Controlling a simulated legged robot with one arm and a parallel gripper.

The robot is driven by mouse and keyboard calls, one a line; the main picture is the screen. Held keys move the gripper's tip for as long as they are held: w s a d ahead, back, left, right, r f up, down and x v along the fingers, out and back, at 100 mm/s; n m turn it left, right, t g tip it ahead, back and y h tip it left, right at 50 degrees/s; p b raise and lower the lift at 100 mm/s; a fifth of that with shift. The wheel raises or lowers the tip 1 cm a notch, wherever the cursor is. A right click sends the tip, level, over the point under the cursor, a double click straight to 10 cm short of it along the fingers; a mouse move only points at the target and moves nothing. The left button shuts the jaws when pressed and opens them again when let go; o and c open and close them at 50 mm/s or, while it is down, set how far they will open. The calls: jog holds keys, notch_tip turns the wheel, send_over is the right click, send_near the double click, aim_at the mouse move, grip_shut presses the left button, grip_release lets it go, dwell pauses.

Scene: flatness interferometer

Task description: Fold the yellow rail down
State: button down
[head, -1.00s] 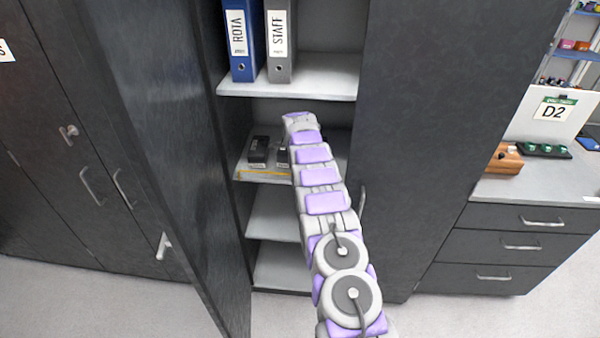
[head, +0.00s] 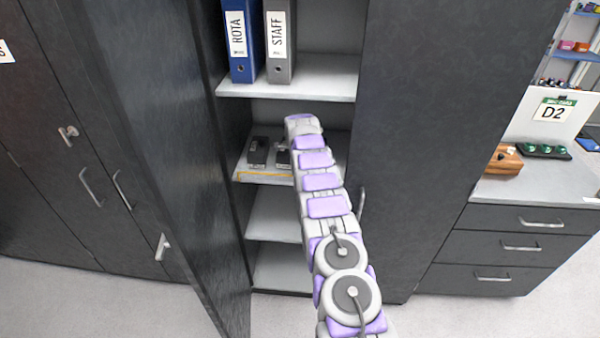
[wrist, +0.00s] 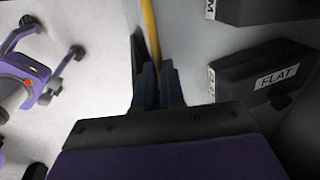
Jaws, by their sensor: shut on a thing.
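The yellow rail (head: 265,177) runs along the front edge of the cabinet's middle shelf in the head view. Its right part is hidden behind my arm. In the wrist view the rail (wrist: 150,30) runs up from between the fingers of my gripper (wrist: 157,78), which is shut on it. The fingertips are hidden behind my arm in the head view. A black case (wrist: 262,78) labelled FLAT lies on the shelf to the right of the fingers in the wrist view.
Two black cases, one at left (head: 258,152), sit behind the rail. Above stand a blue ROTA binder (head: 240,45) and a grey STAFF binder (head: 279,45). An open dark door (head: 160,130) flanks the left side.

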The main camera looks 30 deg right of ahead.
jog(key=c, duration=1.4)
grip_release()
jog(key=shift+d+f, duration=0.4)
jog(key=shift+d, duration=0.25)
jog(key=shift+o, duration=1)
jog(key=shift+d, duration=0.15)
jog(key=p+v, duration=0.2)
jog(key=v, duration=1.5)
jog(key=shift+r, duration=0.25)
